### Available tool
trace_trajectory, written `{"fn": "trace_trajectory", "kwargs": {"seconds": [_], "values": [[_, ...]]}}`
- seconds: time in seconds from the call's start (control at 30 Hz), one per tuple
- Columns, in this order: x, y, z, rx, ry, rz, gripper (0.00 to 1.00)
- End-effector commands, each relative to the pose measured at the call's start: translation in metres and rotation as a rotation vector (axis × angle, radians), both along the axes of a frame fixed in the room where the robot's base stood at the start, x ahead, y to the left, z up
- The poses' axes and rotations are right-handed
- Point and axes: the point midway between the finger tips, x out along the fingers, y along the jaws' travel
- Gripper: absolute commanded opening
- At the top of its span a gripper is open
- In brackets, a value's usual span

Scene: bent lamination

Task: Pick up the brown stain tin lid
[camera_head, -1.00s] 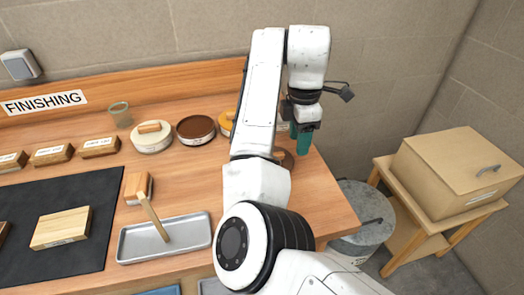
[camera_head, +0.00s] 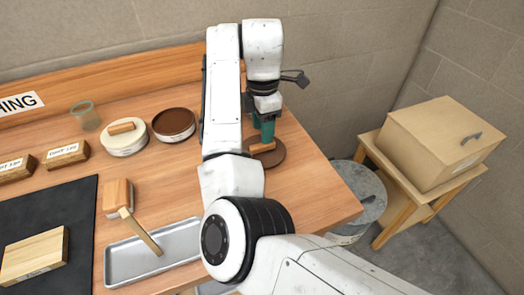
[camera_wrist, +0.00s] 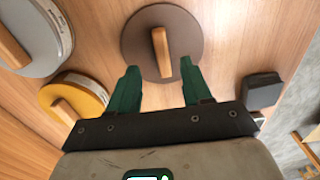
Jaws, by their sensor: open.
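The brown stain tin lid (camera_head: 276,158) is a flat dark brown disc with a wooden bar handle, lying on the bench top near its right end. In the wrist view the lid (camera_wrist: 187,33) lies just beyond my fingertips, its handle pointing lengthwise between them. My gripper (camera_head: 264,131) is above the lid with its green fingers pointing down. In the wrist view my gripper (camera_wrist: 160,67) is open and empty, one finger to each side of the handle's line. Whether the fingers touch the lid cannot be told. My arm hides part of the bench beside it.
An open tin of brown stain (camera_head: 173,123) and a white tin with a handled lid (camera_head: 124,138) stand to the left. A yellow handled lid (camera_wrist: 80,90) and a dark block (camera_wrist: 262,92) are near the lid. A metal tray (camera_head: 130,262) lies in front.

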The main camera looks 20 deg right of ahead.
Motion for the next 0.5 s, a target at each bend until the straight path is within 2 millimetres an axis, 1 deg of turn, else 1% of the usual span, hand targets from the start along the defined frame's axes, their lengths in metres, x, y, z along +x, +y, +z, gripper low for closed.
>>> {"fn": "trace_trajectory", "kwargs": {"seconds": [0.1,0.23,0.33,0.5], "values": [[-0.003,0.003,-0.018,0.001,0.004,0.002,0.49],[-0.003,0.002,-0.036,0.000,0.004,0.001,0.49],[-0.003,0.002,-0.043,0.000,0.002,0.001,0.49],[-0.003,0.002,-0.045,0.000,0.001,0.000,0.49]]}}
